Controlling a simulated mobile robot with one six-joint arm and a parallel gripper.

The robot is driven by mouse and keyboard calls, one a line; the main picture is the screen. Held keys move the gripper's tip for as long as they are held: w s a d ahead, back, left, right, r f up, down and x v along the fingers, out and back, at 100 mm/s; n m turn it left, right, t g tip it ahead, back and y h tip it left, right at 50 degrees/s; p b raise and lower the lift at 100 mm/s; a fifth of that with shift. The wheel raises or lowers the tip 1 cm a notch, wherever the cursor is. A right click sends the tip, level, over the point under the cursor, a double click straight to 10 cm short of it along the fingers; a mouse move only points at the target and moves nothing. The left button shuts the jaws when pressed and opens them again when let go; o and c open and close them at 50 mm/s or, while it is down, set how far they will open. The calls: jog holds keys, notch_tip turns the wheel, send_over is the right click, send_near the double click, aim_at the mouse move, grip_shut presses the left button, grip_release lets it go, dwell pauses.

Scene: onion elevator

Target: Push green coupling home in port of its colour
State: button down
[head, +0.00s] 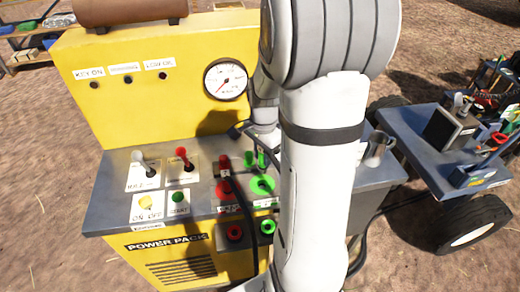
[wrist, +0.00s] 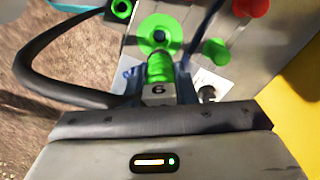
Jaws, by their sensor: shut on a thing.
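The green coupling (wrist: 160,68) is held between the blue fingers of my gripper (wrist: 159,80) in the wrist view, above a block marked 6. Its front end points at the green port ring (wrist: 160,33), which has a dark centre. The coupling overlaps the ring's near edge in the picture; I cannot tell whether it touches or has entered. In the head view the upper green ring (head: 262,184) lies on the grey panel, with green upright parts just behind it. My arm hides much of the gripper there.
A red coupling or lever (head: 225,162) with a black hose stands left of the green ring, by a red ring (head: 224,187). Lower red (head: 235,232) and green (head: 268,227) ports sit on the front. A black hose (wrist: 45,80) loops left. A metal mug (head: 376,152) stands right.

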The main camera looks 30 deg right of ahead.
aim_at(262, 173)
jog(key=shift+f+b, duration=1.9)
jog(key=shift+f, duration=0.85)
jog(key=shift+a+f+b, duration=0.15)
jog(key=shift+f+b, duration=0.85)
jog(key=shift+f, duration=0.15)
jog(key=shift+s+f+b, duration=0.15)
jog(key=shift+f+b, duration=0.5)
jog(key=shift+f, duration=0.1)
dwell(3.4)
